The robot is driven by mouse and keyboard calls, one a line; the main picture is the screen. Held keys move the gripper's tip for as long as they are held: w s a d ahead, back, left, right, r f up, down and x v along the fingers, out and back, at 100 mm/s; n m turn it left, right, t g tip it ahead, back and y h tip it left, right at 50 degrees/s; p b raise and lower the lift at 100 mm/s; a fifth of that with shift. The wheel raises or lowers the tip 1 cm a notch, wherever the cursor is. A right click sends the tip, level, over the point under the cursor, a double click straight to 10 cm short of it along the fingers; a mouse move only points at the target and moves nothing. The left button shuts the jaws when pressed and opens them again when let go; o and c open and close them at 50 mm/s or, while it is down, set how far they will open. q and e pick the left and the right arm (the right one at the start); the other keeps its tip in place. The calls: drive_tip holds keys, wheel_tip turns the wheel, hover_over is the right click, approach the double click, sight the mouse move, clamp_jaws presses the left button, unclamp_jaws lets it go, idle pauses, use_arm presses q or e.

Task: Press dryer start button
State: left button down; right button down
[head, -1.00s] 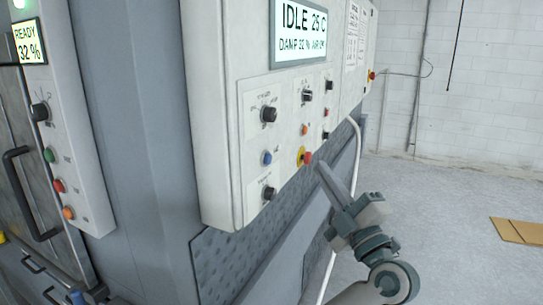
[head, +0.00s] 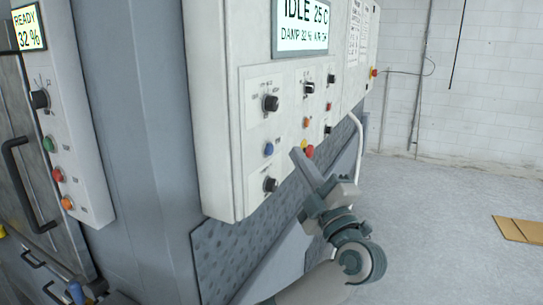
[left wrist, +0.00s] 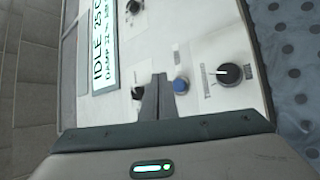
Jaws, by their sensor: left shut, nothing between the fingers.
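The dryer control panel (head: 245,120) is a pale box with a screen (head: 302,24) reading IDLE 25 C. It carries a blue button (head: 268,149), a red button on yellow (head: 308,152), a small orange button (head: 306,122) and several black knobs. The labels are too small to read. My left gripper (head: 297,153) is shut and empty, its tip in front of the panel between the blue and red buttons. In the left wrist view the shut fingers (left wrist: 158,80) point at the panel, just left of the blue button (left wrist: 181,85). Contact cannot be told. My right gripper is out of view.
A second machine's panel (head: 70,130) at the left has a READY 32 % screen and green, red and orange buttons. A pale pipe (head: 358,150) runs beside the dryer. The floor at right is open, with a cardboard sheet (head: 520,229) on it.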

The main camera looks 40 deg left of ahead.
sight(269, 150)
use_arm(q)
drive_tip(key=a, duration=0.1)
drive_tip(key=a+p, duration=0.1)
drive_tip(key=shift+s+a, duration=0.3)
idle(1.4)
idle(0.5)
drive_tip(key=shift+s+a+p, duration=0.1)
drive_tip(key=shift+a+p, duration=0.3)
drive_tip(key=shift+p, duration=0.15)
